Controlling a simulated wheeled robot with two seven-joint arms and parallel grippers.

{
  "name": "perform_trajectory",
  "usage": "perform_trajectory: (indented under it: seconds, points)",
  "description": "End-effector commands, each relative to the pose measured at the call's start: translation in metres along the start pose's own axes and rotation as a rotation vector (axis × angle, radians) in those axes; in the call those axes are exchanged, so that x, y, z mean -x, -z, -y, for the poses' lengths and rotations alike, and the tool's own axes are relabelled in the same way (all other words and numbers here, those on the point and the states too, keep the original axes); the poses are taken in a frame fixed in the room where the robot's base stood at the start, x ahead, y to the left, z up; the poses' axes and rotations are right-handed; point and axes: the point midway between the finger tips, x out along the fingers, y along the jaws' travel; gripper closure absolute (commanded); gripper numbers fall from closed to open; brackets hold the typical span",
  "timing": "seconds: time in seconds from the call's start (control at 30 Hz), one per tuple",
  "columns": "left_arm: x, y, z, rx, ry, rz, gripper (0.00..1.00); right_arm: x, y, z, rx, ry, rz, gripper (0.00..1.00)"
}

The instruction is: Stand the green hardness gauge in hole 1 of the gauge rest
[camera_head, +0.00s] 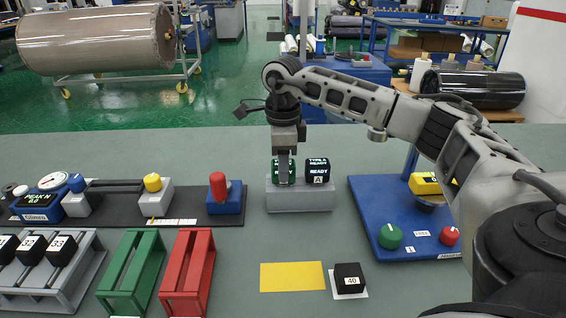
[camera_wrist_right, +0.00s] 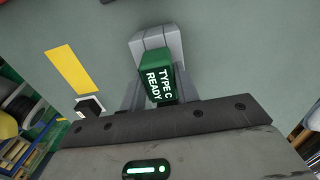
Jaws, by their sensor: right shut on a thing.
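The green hardness gauge (camera_head: 291,173) is at the left part of the grey gauge rest (camera_head: 300,202). It looks upright, and a finger hides part of it. My right gripper (camera_head: 284,168) is shut on it from above. In the right wrist view the gauge (camera_wrist_right: 157,82) shows "TYPE C READY" between the fingers, with the grey rest (camera_wrist_right: 152,40) behind it. I cannot tell whether its foot is fully down in a hole, and no hole numbers are readable. A black gauge (camera_head: 317,171) reading "TYPE A READY" stands at the rest's right part. My left gripper is not in view.
A blue stand (camera_head: 380,220) with green and red knobs is right of the rest. A yellow sheet (camera_head: 291,276) and a black block marked 40 (camera_head: 349,278) lie in front. Green (camera_head: 131,270) and red (camera_head: 188,270) frames are at the left front.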

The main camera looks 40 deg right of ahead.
Motion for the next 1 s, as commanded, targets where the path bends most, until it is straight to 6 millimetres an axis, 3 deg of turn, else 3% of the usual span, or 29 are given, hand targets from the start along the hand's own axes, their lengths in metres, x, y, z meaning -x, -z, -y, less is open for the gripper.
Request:
perform_trajectory:
  seconds: [0.03, 0.1, 0.43, 0.53, 0.67, 1.0]
  points:
    - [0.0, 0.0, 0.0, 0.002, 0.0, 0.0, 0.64, 0.0, 0.0, 0.0, 0.0, 0.001, 0.002, 0.64]
    - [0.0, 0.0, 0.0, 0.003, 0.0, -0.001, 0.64, 0.001, 0.0, 0.0, 0.0, 0.001, 0.002, 0.44]
    - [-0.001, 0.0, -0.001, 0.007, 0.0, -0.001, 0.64, -0.001, 0.0, 0.0, 0.0, -0.001, -0.001, 0.44]
    - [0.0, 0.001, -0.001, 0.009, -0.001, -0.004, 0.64, 0.009, -0.001, 0.0, 0.0, 0.002, 0.002, 0.44]
    - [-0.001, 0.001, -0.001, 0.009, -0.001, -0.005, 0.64, 0.033, -0.001, 0.001, 0.001, 0.003, 0.004, 0.44]
    - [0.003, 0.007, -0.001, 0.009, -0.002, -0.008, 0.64, 0.119, -0.001, 0.0, 0.0, 0.004, 0.004, 0.44]
